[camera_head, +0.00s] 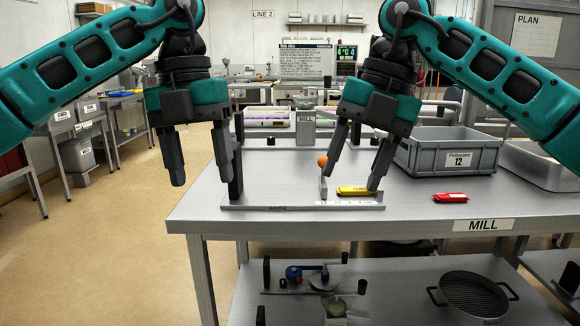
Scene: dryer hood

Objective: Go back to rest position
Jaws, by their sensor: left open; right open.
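My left gripper (198,168) is open and empty, pointing down in front of the left edge of the metal table marked MILL (210,212). My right gripper (350,168) is open and points down over the table.
A grey crate marked 12 (440,160) stands on the right of the table, with a red block (450,198) in front of it. A lower shelf holds a round sieve (470,296) and a blue-handled device (294,274). Open floor (130,240) lies at the left.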

